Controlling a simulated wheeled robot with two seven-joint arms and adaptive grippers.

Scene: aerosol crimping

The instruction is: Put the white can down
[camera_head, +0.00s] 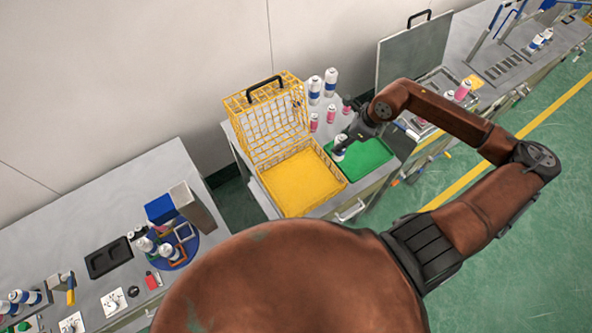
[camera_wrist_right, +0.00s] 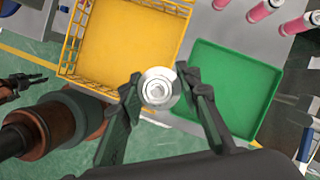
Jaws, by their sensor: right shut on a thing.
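The white can (camera_head: 340,142) has a blue band and is in my right gripper (camera_head: 341,137), at the left edge of the green tray (camera_head: 376,160). In the right wrist view, I see the round metal top of the can (camera_wrist_right: 158,89) between the two fingers of the right gripper (camera_wrist_right: 158,84), which are shut on it. There it shows over the gap between the yellow crate (camera_wrist_right: 72,58) and the green tray (camera_wrist_right: 262,78). I cannot tell whether its base touches anything. A dark gripper, seemingly my left one (camera_wrist_right: 28,80), shows small at the left edge; its jaw state is unclear.
The open yellow wire crate (camera_head: 297,183) stands left of the tray, its lid raised and its floor empty. White-and-blue cans (camera_head: 330,82) and pink cans (camera_head: 314,122) stand behind the tray. A left bench holds a blue round tray (camera_head: 190,250) with several items. The tray's middle is clear.

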